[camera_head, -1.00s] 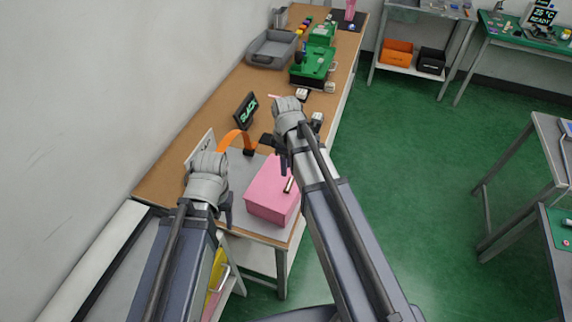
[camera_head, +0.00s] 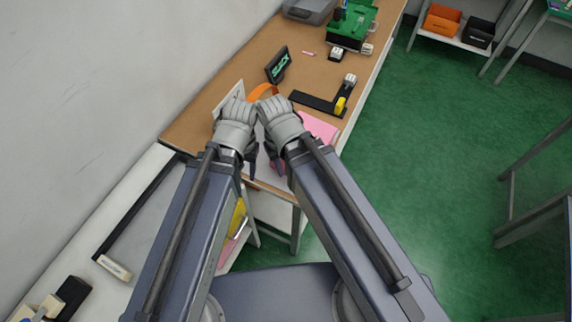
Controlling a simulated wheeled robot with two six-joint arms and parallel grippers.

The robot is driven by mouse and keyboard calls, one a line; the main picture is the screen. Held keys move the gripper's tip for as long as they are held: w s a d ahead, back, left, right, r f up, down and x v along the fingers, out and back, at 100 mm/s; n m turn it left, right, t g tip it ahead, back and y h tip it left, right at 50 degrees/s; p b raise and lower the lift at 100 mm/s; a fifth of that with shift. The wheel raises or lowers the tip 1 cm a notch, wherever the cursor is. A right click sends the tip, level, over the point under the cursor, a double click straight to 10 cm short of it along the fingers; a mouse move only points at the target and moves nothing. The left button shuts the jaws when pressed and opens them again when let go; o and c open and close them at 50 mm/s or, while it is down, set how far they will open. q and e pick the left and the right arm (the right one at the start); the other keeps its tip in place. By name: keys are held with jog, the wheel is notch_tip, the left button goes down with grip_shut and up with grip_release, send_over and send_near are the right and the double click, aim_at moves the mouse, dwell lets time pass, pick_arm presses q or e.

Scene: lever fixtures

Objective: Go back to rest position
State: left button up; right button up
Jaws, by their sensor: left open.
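My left gripper (camera_head: 248,163) hangs over the near end of the wooden bench (camera_head: 232,72), its dark fingers pointing down and apart; it is open, with nothing seen between them. My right gripper (camera_head: 276,160) is just to its right, mostly hidden behind its own wrist, so its jaws cannot be made out. The two grey wrists are side by side and almost touching. A pink box (camera_head: 318,127) lies behind my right wrist, with only its upper right part showing.
A black L-shaped fixture (camera_head: 316,103) with a yellow part stands beyond the pink box. An orange arch (camera_head: 262,92), a small black display (camera_head: 278,65), a green fixture (camera_head: 353,28) and a grey tray (camera_head: 309,10) are farther back.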

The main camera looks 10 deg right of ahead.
pick_arm(q)
jog(key=shift+f, duration=0.1)
pick_arm(e)
jog(key=shift+f, duration=0.1)
pick_arm(q)
notch_tip(320, 180, down, 7)
jog(key=b, duration=0.7)
pick_arm(e)
notch_tip(320, 180, down, 7)
